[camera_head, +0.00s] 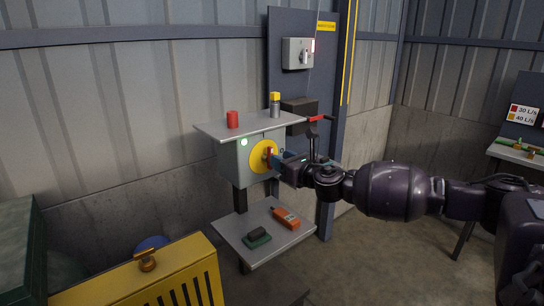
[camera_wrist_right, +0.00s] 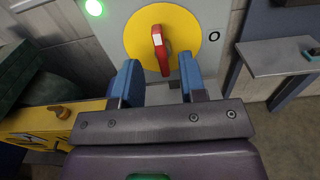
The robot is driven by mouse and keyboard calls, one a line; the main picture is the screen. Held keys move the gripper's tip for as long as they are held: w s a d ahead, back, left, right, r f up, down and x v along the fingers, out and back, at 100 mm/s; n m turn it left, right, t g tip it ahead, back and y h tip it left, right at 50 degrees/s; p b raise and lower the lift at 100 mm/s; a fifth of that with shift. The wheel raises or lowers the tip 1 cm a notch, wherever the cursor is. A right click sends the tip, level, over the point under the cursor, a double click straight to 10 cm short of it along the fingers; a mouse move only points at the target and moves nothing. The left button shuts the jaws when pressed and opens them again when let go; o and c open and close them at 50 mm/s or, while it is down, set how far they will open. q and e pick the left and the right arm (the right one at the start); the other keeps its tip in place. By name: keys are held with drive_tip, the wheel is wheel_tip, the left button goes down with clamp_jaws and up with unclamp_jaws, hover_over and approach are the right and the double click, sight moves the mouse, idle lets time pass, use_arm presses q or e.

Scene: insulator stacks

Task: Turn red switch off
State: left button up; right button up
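The red switch (camera_wrist_right: 160,50) is a red handle with a white mark, set on a yellow disc (camera_wrist_right: 188,18) on a grey box; it stands near upright, tilted slightly. In the head view the red switch (camera_head: 269,153) and the grey box (camera_head: 241,165) are near the centre, partly hidden by my gripper. My right gripper (camera_wrist_right: 158,80) is open, its blue fingers on either side of the handle's lower end; I cannot tell whether they touch it. It also shows in the head view (camera_head: 276,160). A green lamp (camera_wrist_right: 94,7) glows at the box's upper left. My left gripper is not in view.
A shelf top (camera_head: 215,129) above the box bears a red cylinder (camera_head: 232,119) and a yellow-capped item (camera_head: 275,104). A lower shelf (camera_head: 262,252) holds an orange device (camera_head: 286,218) and a dark green block (camera_head: 257,238). A yellow slotted cabinet (camera_head: 150,283) stands at front left.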

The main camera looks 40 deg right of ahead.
sight(268, 157)
drive_tip(key=shift+w+a, duration=0.15)
drive_tip(key=shift+w, duration=2.15)
drive_tip(key=shift+c, duration=0.3)
clamp_jaws()
